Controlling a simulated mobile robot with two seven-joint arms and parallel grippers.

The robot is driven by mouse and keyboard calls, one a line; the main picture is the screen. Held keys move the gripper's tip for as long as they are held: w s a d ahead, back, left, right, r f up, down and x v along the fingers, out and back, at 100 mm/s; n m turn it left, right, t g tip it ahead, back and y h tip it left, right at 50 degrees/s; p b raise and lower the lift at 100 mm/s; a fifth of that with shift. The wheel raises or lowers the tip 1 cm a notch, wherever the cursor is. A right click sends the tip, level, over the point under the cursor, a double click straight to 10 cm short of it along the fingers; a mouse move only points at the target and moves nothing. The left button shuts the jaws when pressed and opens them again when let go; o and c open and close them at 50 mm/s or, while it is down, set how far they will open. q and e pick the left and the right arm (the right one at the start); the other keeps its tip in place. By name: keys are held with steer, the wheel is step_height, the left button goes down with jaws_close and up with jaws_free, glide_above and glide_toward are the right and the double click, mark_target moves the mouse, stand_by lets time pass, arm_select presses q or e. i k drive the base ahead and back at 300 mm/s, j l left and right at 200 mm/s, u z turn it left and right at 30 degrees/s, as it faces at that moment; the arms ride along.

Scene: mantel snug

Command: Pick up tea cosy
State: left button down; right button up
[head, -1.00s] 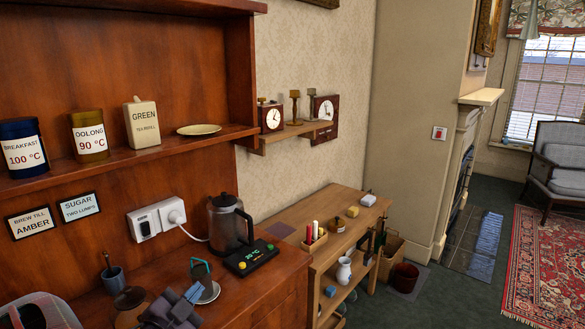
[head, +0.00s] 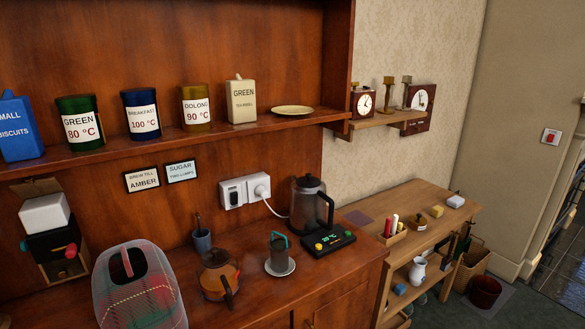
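The tea cosy (head: 150,298) is a rounded grey tartan cover with red and green lines and a dark opening near its top. It stands on the wooden counter at the lower left of the head view, and its bottom is cut off by the picture edge. Neither of my grippers is in view, and nothing is touching the part of the cosy that shows.
Right of the cosy are a brown teapot (head: 213,284), a blue-grey cup (head: 202,241), an infuser (head: 278,249) on a saucer (head: 291,268) and a kettle (head: 304,209). A box with a white top (head: 44,213) is behind left. Canisters line the shelf (head: 150,146).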

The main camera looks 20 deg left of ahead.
mark_target(134, 286)
steer(key=u, duration=1.6)
